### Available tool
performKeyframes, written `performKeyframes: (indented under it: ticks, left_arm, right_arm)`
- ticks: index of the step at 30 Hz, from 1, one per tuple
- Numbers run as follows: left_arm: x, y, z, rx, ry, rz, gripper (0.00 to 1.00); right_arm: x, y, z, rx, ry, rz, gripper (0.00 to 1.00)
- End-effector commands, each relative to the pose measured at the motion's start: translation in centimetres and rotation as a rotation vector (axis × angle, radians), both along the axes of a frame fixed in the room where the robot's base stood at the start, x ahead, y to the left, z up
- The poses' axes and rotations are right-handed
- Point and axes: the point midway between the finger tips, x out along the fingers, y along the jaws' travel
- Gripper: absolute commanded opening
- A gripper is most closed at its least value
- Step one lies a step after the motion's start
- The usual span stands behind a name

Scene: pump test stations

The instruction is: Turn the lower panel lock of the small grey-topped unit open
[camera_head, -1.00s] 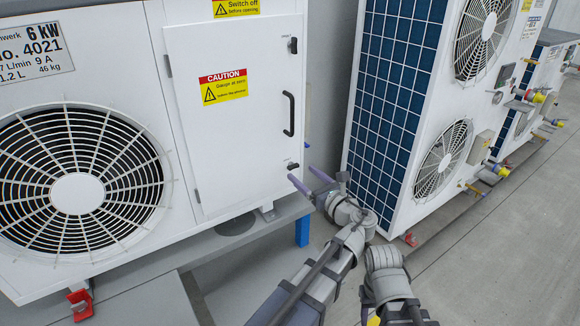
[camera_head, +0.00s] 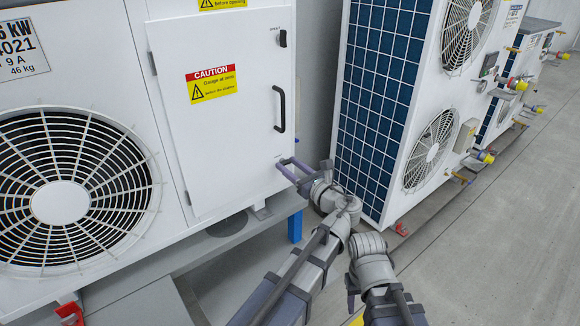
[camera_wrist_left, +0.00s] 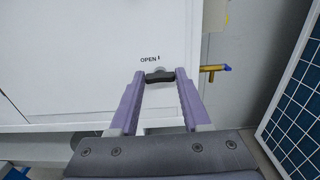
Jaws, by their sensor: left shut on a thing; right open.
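The white unit (camera_head: 240,140) stands at the left in the head view; its top is out of view. Its front panel (camera_head: 215,130) looks closed. The lower panel lock (camera_wrist_left: 160,77) is a small black handle lying crosswise in the left wrist view, just under the word OPEN. My left gripper (camera_head: 286,165) is at the panel's lower right corner. Its purple fingers (camera_wrist_left: 160,82) are shut on the lower lock, one on each side. In the head view the fingers hide the lock. My right arm shows at the bottom, but its gripper cannot be seen.
The upper lock (camera_head: 283,38) and a black door handle (camera_head: 280,109) sit above on the panel. A taller unit with a blue grid side (camera_head: 375,100) stands to the right. The floor beyond is clear.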

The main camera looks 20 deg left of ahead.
Motion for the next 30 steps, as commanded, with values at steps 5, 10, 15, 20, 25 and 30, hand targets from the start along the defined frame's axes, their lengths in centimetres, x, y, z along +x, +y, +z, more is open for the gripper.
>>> performKeyframes:
  ticks: [5,10,15,20,25,30]
  left_arm:
    - [0.00,0.01,0.00,0.000,0.000,0.000,0.04]
    - [0.00,0.01,0.00,-0.001,-0.001,0.000,0.00]
    - [-0.01,0.02,-0.01,-0.014,-0.017,0.000,0.00]
    - [-0.04,0.03,-0.01,-0.055,-0.071,0.000,0.00]
    - [-0.09,0.07,-0.02,-0.136,-0.174,0.000,0.00]
    - [-0.13,0.10,-0.05,-0.235,-0.300,0.001,0.00]
  right_arm:
    - [0.00,0.00,0.00,0.000,0.000,0.000,0.50]
    - [0.00,0.00,0.00,0.000,0.000,0.000,0.50]
    - [0.00,0.00,0.00,0.000,0.000,0.000,0.50]
    - [0.00,0.00,-0.01,0.000,0.000,0.000,0.50]
    - [0.00,0.00,-0.02,0.000,0.000,0.000,0.50]
    - [0.00,0.00,-0.04,0.000,0.000,0.000,0.50]
